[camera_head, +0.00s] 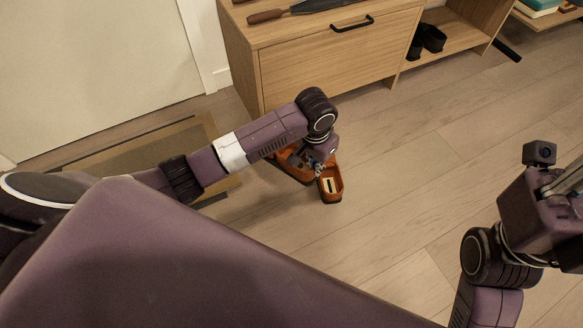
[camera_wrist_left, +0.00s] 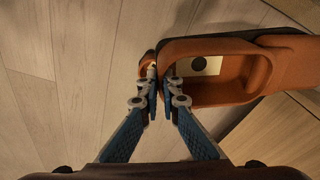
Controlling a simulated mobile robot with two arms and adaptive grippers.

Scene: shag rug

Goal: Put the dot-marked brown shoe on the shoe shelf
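The dot-marked brown shoe shows in the left wrist view (camera_wrist_left: 262,72). It is orange-brown, with one dark dot on its pale insole. My left gripper (camera_wrist_left: 160,82) is shut on its heel rim, one finger inside the opening and one outside. In the head view my left gripper (camera_head: 316,163) partly covers this shoe (camera_head: 284,166). A second brown shoe (camera_head: 338,195) lies beside it, with a dark bar on its pale insole. The shoe shelf (camera_head: 450,38) is the open part of the wooden cabinet. My right gripper (camera_head: 572,180) is partly cut off at the right edge.
A pair of black shoes (camera_head: 432,38) stands at the left of the shelf, with bare board to their right. A drawer front (camera_head: 330,62) with a black handle adjoins it. A brown mat (camera_head: 125,157) lies by the door. The middle floor is clear.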

